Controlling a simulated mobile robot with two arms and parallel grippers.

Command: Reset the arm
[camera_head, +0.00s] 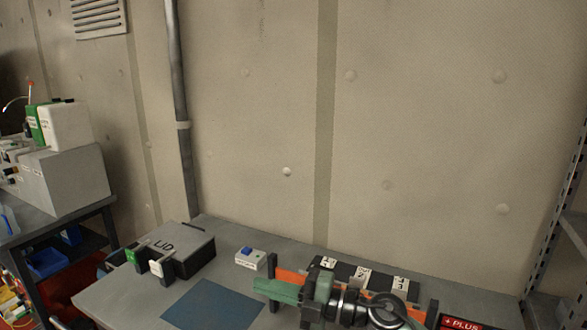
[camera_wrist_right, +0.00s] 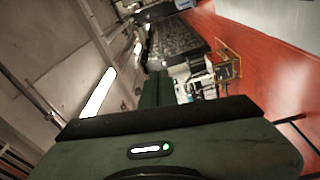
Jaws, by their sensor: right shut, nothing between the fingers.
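My right gripper (camera_head: 264,287) reaches in from the lower right of the head view, over the grey table. Its green fingers are together with nothing between them, pointing left. They are in front of the left end of an orange-and-black holder (camera_head: 291,277) with numbered white tags; I cannot tell whether they touch it. My dark wrist and arm hide much of the holder. In the right wrist view the closed green fingers (camera_wrist_right: 158,88) point away from the camera. My left gripper is not in view.
A grey table (camera_head: 115,295) holds a grey box labelled LID (camera_head: 190,252), a small white box with a blue top (camera_head: 250,260), a blue mat (camera_head: 212,305) and a red PLUS sign (camera_head: 461,323). A concrete wall (camera_head: 260,120) stands behind. Shelving (camera_head: 557,215) rises at right.

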